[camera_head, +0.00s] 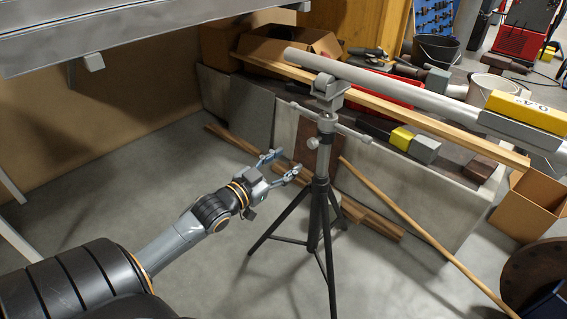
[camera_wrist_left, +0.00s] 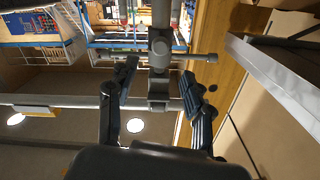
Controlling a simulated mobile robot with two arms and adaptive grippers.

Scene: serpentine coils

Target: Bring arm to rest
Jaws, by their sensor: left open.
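My left arm reaches in from the lower left of the head view. Its left gripper (camera_head: 283,165) is open and empty, with its two fingers spread apart, just left of a black tripod stand (camera_head: 318,190). In the left wrist view the left gripper (camera_wrist_left: 155,92) shows both fingers apart, with the stand's upper post (camera_wrist_left: 160,45) seen beyond and between them. I cannot tell from these views whether a finger touches the stand. My right gripper is in neither view.
A grey pipe (camera_head: 400,80) lies across the stand's top. A metal-edged structure (camera_head: 130,35) overhangs the upper left. Long wooden planks (camera_head: 420,230), a red bin (camera_head: 385,90) and a cardboard box (camera_head: 532,208) are to the right. The floor (camera_head: 130,180) left of the arm looks clear.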

